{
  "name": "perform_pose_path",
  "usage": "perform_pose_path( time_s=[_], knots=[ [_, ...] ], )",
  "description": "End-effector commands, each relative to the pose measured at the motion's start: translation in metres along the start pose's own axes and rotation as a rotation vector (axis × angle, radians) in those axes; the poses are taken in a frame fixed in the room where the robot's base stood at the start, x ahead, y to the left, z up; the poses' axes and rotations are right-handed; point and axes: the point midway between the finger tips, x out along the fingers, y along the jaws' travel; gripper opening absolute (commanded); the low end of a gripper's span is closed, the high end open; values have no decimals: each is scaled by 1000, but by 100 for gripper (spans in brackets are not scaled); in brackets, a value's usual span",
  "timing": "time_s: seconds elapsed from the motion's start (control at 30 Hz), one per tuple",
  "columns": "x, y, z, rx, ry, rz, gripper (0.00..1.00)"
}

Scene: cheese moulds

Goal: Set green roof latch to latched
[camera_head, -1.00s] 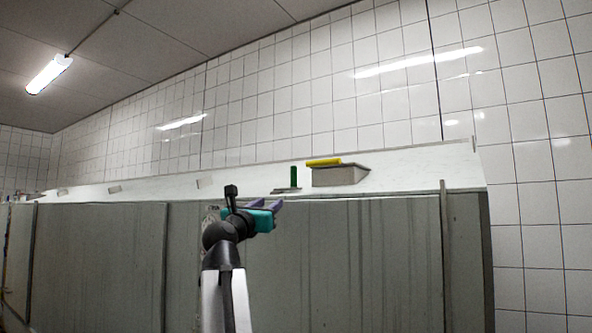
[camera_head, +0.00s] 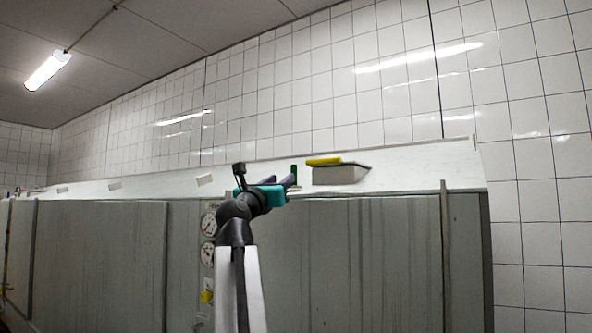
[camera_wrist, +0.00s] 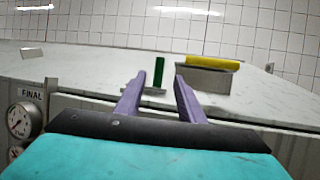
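The green roof latch (camera_wrist: 159,70) is a small upright green handle on a flat grey plate on the white sloping roof. In the wrist view it stands beyond my fingertips, in line with the gap between them. In the head view the green latch (camera_head: 294,174) shows just behind my fingers, its lower part partly hidden. My gripper (camera_head: 281,181) has a teal body and purple fingers. In the wrist view my gripper (camera_wrist: 159,82) is open, with nothing between the fingers. I cannot tell from these views whether the fingers touch the latch.
A grey block with a yellow bar (camera_head: 323,161) on top stands right of the latch. The roof's front edge meets grey cabinet panels (camera_head: 340,260) below. Dial gauges (camera_head: 208,225) and a yellow knob (camera_head: 207,297) are on the front. A tiled wall (camera_head: 400,110) stands behind.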

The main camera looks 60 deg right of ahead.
Motion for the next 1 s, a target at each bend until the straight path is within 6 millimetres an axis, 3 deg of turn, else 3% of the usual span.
perform_pose_path(
  time_s=[0.6, 0.8, 1.0],
  knots=[
    [90, 0, 3, -1, 1, -1, 36],
    [111, 0, 2, 0, 0, 0, 36],
    [119, 0, 0, 0, 0, 0, 36]
  ],
)
